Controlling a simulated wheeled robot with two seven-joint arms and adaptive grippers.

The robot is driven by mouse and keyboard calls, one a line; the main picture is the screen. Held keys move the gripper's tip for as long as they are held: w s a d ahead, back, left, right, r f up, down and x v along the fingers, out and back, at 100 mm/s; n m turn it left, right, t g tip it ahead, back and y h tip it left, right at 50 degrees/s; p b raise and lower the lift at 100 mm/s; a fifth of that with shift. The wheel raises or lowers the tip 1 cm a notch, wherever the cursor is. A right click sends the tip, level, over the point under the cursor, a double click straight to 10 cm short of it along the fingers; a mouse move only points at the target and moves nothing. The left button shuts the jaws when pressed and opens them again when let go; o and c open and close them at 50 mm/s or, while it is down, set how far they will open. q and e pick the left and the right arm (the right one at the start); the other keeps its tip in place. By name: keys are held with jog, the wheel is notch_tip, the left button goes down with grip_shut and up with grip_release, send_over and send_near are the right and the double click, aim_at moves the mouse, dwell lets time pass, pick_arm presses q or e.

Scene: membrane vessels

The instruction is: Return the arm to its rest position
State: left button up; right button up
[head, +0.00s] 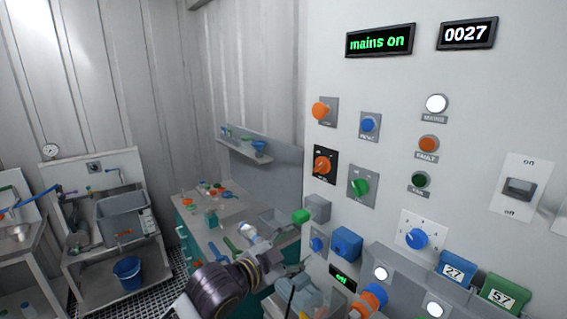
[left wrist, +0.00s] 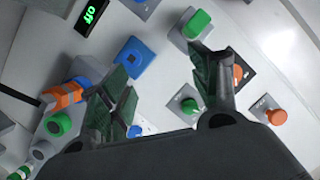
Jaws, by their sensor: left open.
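My left arm reaches in from the bottom of the head view, and its gripper (head: 285,270) is in front of the lower left part of the white control panel (head: 400,60). In the left wrist view the two fingers of the left gripper (left wrist: 165,90) are spread apart with nothing between them. A blue square knob (left wrist: 133,62) and a green knob (left wrist: 196,23) lie beyond the fingertips. My right gripper does not show clearly in either view.
The panel carries an orange knob (head: 321,111), a green knob (head: 360,186) and a blue dial (head: 416,238). Its display (head: 380,41) reads "mains on". A bench (head: 215,228) with small items stands at left behind the arm. A sink (head: 125,214) and blue bucket (head: 128,270) are farther left.

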pick_arm(q)
jog(key=s+a+f+n+g+y, duration=0.45)
jog(key=s+a+f+n, duration=0.25)
jog(key=s+a+f, duration=0.6)
jog(key=s+a+f+n+g+y, duration=0.5)
jog(key=s+a+f, duration=0.55)
jog(key=f, duration=0.55)
jog(key=s+f+x, duration=0.1)
jog(key=s+x, duration=0.3)
jog(key=x, duration=1.2)
jog(key=s+x, duration=0.3)
jog(key=x, duration=1.2)
jog(key=s+a+f, duration=0.2)
jog(key=s+f, duration=0.8)
jog(key=s, duration=0.1)
jog(key=s+a+f+g, duration=0.1)
jog(key=s+a+f, duration=0.2)
jog(key=s+f, duration=0.8)
jog(key=shift+s+n, duration=0.3)
jog(key=shift+s, duration=0.15)
jog(key=shift+w, duration=0.1)
